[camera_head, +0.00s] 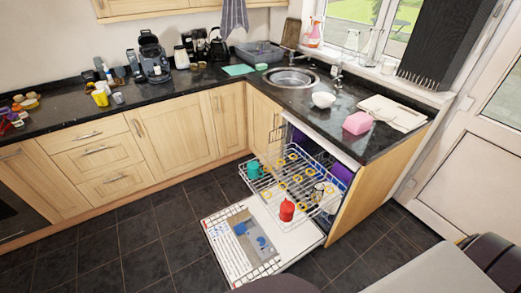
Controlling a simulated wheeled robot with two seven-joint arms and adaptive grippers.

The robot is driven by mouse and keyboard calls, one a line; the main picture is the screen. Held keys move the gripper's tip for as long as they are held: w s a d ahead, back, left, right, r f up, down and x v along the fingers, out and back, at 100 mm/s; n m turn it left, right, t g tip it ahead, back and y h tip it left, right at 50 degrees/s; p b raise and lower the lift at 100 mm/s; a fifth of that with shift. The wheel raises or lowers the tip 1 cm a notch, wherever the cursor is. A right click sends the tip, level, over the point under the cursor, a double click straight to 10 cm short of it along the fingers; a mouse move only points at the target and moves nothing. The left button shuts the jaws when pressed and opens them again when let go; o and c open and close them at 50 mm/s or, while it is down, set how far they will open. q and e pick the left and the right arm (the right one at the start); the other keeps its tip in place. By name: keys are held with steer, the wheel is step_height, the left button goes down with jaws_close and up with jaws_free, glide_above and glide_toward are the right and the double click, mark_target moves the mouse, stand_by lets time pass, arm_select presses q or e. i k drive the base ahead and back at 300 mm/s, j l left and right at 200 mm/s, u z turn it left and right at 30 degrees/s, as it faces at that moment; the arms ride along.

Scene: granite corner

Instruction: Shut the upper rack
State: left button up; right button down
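The dishwasher under the right-hand counter has its door (295,240) folded down flat. Its upper rack (267,190), a wire basket, is pulled well out of the opening, above the door. A teal cup (253,170) stands at its left side and a red cup (287,210) at its front. Several yellow-edged items (282,186) lie between them. Purple items (342,172) show at the dishwasher opening. Neither of my grippers can be made out in the head view.
White wires and a grey-blue item (255,240) show over the open door. A pink block (357,123) and a white bowl (323,99) sit on the counter above. The dark tiled floor (150,235) left of the door is clear.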

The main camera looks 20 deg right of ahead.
mark_target(290, 176)
steer(key=j+z, duration=0.1)
steer(key=j, duration=0.5)
steer(key=i+j+z, duration=0.1)
steer(key=j, duration=0.5)
steer(key=i+j+z, duration=0.1)
steer(key=j, duration=0.3)
steer(key=i+j+z, duration=0.1)
steer(key=j, duration=0.3)
steer(key=i+j+z, duration=0.1)
steer(key=i+j, duration=0.15)
steer(key=j, duration=0.15)
steer(key=i+j+z, duration=0.1)
steer(key=i+j, duration=0.5)
steer(key=j, duration=0.15)
steer(key=i+j+z, duration=0.15)
steer(key=i, duration=0.25)
steer(key=i+j+z, duration=0.2)
steer(key=i, duration=0.25)
steer(key=j, duration=0.1)
